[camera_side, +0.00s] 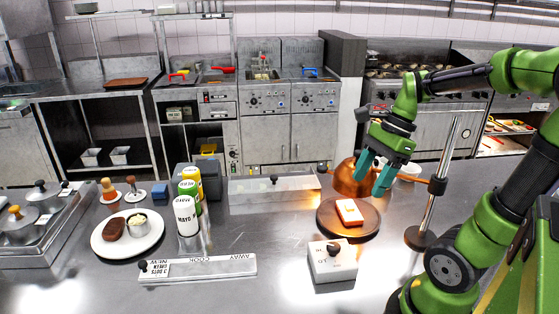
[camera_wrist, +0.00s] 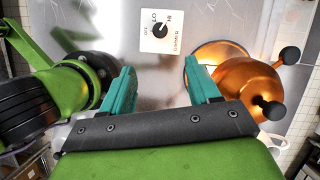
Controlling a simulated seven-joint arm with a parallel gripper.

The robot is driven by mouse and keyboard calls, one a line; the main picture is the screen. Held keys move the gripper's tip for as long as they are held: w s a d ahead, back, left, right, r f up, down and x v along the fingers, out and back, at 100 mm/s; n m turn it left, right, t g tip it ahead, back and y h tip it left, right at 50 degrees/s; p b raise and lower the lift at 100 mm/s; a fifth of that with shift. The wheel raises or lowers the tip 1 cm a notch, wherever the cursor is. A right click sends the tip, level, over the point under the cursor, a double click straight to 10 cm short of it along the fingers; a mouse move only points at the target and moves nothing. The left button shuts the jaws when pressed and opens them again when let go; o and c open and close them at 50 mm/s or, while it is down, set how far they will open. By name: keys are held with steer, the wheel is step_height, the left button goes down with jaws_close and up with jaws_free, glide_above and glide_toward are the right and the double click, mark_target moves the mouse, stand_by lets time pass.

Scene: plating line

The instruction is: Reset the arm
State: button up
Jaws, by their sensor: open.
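My gripper (camera_side: 376,175) has two teal fingers and hangs in the air above the right side of the work table, in front of a copper heat lamp dome (camera_side: 352,178). In the wrist view my gripper (camera_wrist: 160,80) shows its fingers wide apart with nothing between them. Below it in the side view, a white and orange block (camera_side: 349,211) sits on a round brown board (camera_side: 330,225). The wrist view hides most of the board behind the dome and a finger.
A lamp stand (camera_side: 445,185) rises right of the board. A white control box with a black knob (camera_side: 332,261) stands in front. A white plate (camera_side: 104,239) with a brown patty and a small cup lies left, beside sauce bottles (camera_side: 186,216).

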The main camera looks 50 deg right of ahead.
steer(key=w+a+r+n+t+h, duration=0.2)
steer(key=a+n, duration=1.1)
steer(key=n, duration=0.7)
steer(key=w+r+t, duration=0.1)
steer(key=t, duration=0.1)
steer(key=shift+w+a+r+t, duration=0.15)
steer(key=shift+a+t, duration=0.25)
